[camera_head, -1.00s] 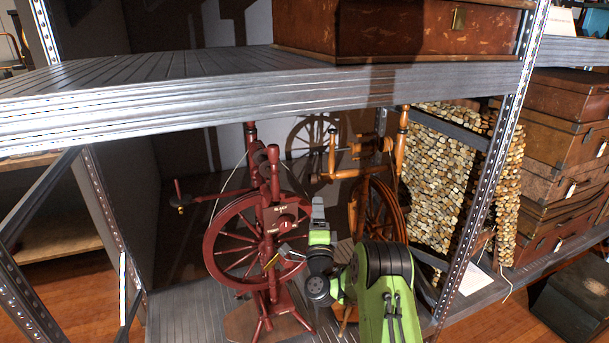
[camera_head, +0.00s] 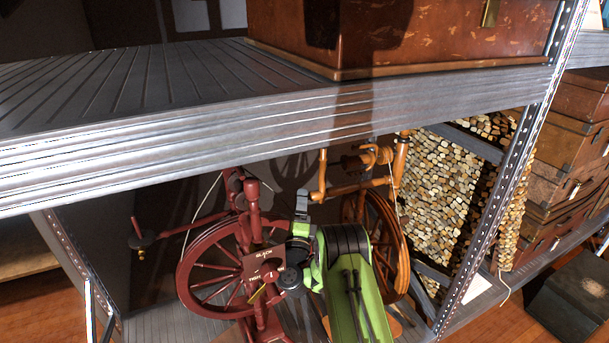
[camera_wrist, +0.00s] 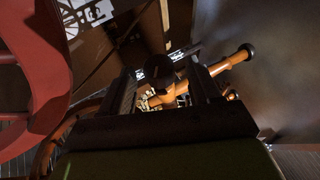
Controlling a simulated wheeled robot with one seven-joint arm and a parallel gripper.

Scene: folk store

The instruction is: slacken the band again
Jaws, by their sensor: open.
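The dark red spinning wheel (camera_head: 195,248) stands on the lower shelf. A thin pale band (camera_head: 207,195) runs up from its rim; I cannot tell how tight it is. A small brown lettered plate (camera_head: 263,258) sits at its front, with a yellow pointer (camera_head: 258,293) slanting down to the left. The lettering is too small to read surely. My gripper (camera_head: 302,203) is between this wheel and the orange one, apart from the pointer. In the wrist view my gripper (camera_wrist: 165,75) is open, with a dark shape between its fingers that I cannot identify. The red rim (camera_wrist: 50,70) shows at left.
An orange spinning wheel (camera_head: 385,235) stands close on the right; its turned post (camera_wrist: 225,63) shows beyond my fingers. The upper shelf edge (camera_head: 290,125) hangs over both wheels. A perforated metal upright (camera_head: 490,235) and strings of pale pieces (camera_head: 440,185) bound the right side.

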